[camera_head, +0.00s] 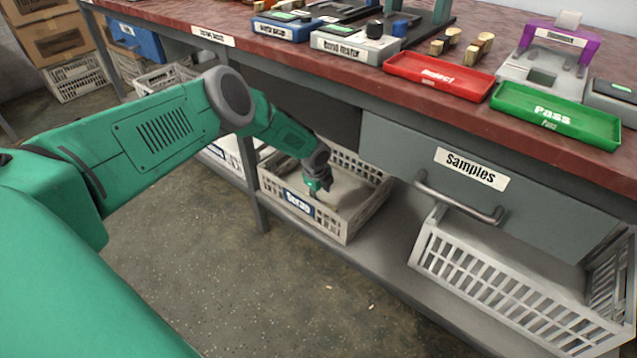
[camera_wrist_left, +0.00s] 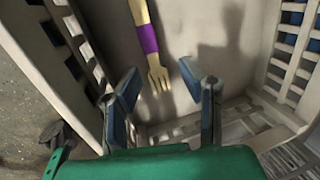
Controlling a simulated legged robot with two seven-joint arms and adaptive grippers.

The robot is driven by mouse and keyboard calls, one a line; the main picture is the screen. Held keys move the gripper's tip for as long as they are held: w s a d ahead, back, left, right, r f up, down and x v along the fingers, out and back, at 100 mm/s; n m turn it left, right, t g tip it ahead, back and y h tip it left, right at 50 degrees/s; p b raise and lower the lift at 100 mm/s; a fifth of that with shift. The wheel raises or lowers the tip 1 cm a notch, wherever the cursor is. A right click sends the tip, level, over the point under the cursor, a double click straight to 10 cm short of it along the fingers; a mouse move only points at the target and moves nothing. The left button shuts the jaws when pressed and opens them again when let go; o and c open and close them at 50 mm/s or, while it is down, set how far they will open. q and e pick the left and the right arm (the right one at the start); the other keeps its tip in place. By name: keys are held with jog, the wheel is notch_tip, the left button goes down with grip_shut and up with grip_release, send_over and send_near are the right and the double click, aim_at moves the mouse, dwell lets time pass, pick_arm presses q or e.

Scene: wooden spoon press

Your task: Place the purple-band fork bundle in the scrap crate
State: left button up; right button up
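The scrap crate (camera_head: 345,228) is a pale slatted crate with a blue label on its front, standing on the low shelf under the bench. My left gripper (camera_head: 316,190) reaches down into this crate. In the left wrist view my left gripper (camera_wrist_left: 158,74) is open, with its two blue fingers apart and nothing between the tips. The purple-band fork bundle (camera_wrist_left: 147,38) shows there as pale wooden fork shapes with a purple band. It lies inside the crate beyond the fingertips, tines toward the gripper. I cannot tell how many forks it holds. My right gripper is out of view.
The crate's slatted wall (camera_wrist_left: 72,45) stands close to the left of the fingers. A grey Samples drawer (camera_head: 480,185) and the bench edge overhang the shelf. Another white crate (camera_head: 510,290) stands to the right. Red (camera_head: 440,74) and green (camera_head: 555,113) trays sit on the bench.

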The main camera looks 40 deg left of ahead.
pick_arm(q)
jog(key=p+v, duration=0.6)
jog(key=v, duration=0.5)
jog(key=s+d+f+n+g+h, duration=0.25)
jog(key=s+d+n, duration=0.55)
jog(key=s+d, duration=1.05)
jog(key=s+a+r+n, duration=0.2)
jog(key=s+n, duration=0.1)
jog(key=s, duration=0.4)
jog(key=s+a+r+n+y, duration=0.1)
jog(key=s+a+r+n, duration=0.1)
jog(key=s+n, duration=0.2)
jog(key=s+a+r+n+y, duration=0.1)
jog(key=s+a+n, duration=0.1)
jog(key=s, duration=0.8)
jog(key=shift+s+r+n, duration=0.4)
jog(key=shift+n, duration=0.3)
jog(key=shift+a+r+p, duration=0.1)
jog(key=shift+p, duration=0.25)
notch_tip(320, 180, up, 12)
jog(key=p, duration=1.1)
jog(key=shift+p, duration=0.35)
jog(key=shift+w, duration=0.1)
